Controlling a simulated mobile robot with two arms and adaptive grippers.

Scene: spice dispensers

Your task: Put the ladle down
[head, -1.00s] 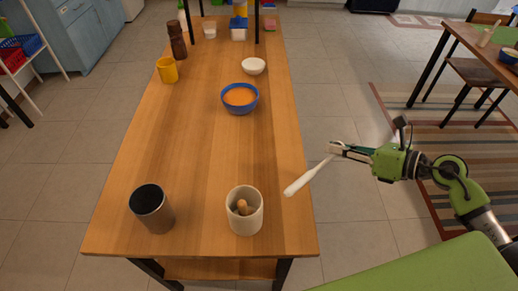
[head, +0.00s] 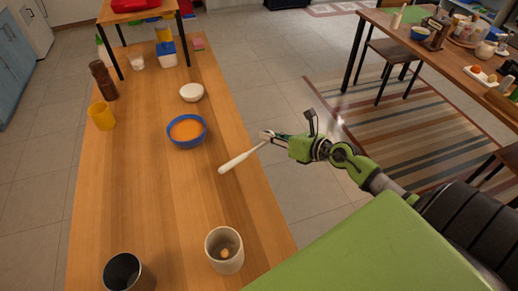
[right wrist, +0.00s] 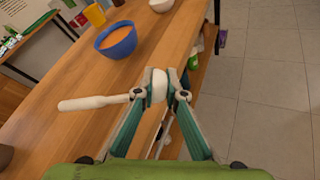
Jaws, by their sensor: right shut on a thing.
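The ladle (head: 238,161) is pale and slim, and its long handle points left over the wooden table (head: 165,200). My right gripper (head: 267,136) is shut on it near the table's right edge. In the right wrist view, the fingers (right wrist: 168,84) grip the ladle's rounded end, and the handle (right wrist: 95,102) sticks out to the left, roughly level. It looks held above the tabletop; the exact gap cannot be told. My left gripper is not in view.
A blue bowl of orange contents (head: 187,132) stands beyond the ladle, with a white bowl (head: 192,92) behind it. A cream pot (head: 224,251) and a dark canister (head: 123,272) stand at the near end. A yellow cup (head: 102,116) is at left. The table's middle is clear.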

